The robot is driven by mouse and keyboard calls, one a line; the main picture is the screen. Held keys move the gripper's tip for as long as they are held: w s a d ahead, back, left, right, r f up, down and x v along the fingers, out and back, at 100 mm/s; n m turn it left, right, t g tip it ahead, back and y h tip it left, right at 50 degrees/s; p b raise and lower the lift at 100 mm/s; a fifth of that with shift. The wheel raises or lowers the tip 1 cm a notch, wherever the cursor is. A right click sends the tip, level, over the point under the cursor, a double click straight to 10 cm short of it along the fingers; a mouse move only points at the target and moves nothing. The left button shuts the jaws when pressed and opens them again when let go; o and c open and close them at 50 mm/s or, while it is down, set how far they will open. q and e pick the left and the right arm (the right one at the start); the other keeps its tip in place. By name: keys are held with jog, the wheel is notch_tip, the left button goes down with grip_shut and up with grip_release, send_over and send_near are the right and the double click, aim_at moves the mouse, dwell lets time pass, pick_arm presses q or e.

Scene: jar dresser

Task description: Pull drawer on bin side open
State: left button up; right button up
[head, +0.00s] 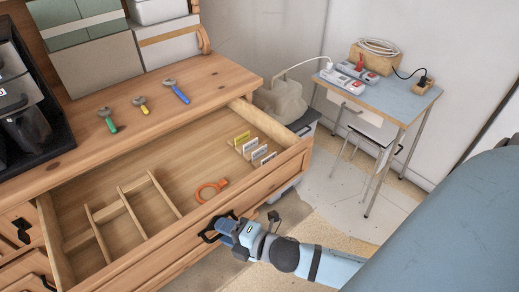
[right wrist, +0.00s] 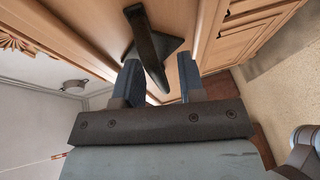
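The wide wooden drawer (head: 150,245) of the dresser stands pulled well out, its inside open to view. Its black handle (head: 213,234) is on the front panel. My right gripper (head: 228,232) is at this handle. In the right wrist view the black handle (right wrist: 150,45) passes between my two fingers (right wrist: 160,82), with a gap showing beside the right finger, so the gripper looks open around it. A grey bin (head: 304,124) stands on the floor beyond the drawer's right end, partly hidden. My left gripper is not in view.
The drawer holds a wooden divider (head: 128,207), an orange ring-shaped tool (head: 208,190) and several small cards (head: 243,139). Several colored-handled tools (head: 176,91) lie on the dresser top. A small table (head: 395,96) with power strips stands at the right.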

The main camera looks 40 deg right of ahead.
jog(key=b+v, duration=0.1)
jog(key=v, duration=1.2)
jog(key=shift+s+r+b, duration=0.2)
jog(key=shift+s+b, duration=0.05)
jog(key=shift+b, duration=0.1)
jog(key=shift+d, duration=0.15)
jog(key=w+a+f+m+g+h+p, duration=0.3)
jog(key=f+m+p, duration=0.3)
jog(key=m, duration=1.3)
jog(key=p, duration=0.3)
jog(key=shift+a+f+g+h, duration=0.3)
jog(key=shift+f, duration=0.1)
